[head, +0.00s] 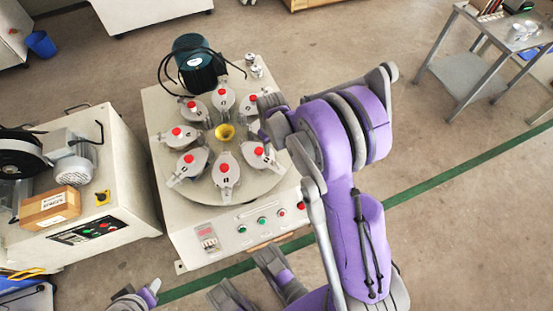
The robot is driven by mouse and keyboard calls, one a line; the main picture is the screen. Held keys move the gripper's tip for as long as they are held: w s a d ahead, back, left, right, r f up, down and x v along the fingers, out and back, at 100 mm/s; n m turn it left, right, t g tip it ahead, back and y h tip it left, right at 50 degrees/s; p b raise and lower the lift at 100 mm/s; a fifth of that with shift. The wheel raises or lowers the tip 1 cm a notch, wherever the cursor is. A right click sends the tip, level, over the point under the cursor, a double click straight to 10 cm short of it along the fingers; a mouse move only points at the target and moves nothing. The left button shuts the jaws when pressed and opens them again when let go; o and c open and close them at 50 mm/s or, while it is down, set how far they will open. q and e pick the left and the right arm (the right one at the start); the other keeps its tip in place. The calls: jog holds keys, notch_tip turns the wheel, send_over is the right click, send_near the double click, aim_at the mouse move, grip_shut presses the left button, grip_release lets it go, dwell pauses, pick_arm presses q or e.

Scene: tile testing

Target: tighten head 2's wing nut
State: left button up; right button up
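The tile testing machine (214,233) is a pale cabinet with a round grey turntable (206,204) on top. Several grey heads, each with a red knob, stand in a ring around a yellow funnel (225,132). One head (225,170) is at the front of the ring, another (258,154) at the front right. Their number labels are too small to read, so I cannot tell which is head 2. My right gripper (266,118) is over the ring's right side, mostly hidden by my wrist; its fingers and any contact are unclear.
A dark green motor (194,62) with black cables stands behind the ring. A control panel with buttons (262,222) is on the cabinet's front. A metal trolley (470,72) is far right, with open floor between.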

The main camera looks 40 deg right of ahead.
aim_at(275, 163)
jog(key=f, duration=0.4)
jog(key=d+f+b, duration=0.1)
jog(key=f, duration=0.3)
jog(key=f+b, duration=0.1)
jog(key=f, duration=0.3)
jog(key=shift+w+d+f, duration=0.2)
jog(key=shift+d+f, duration=0.1)
grip_shut()
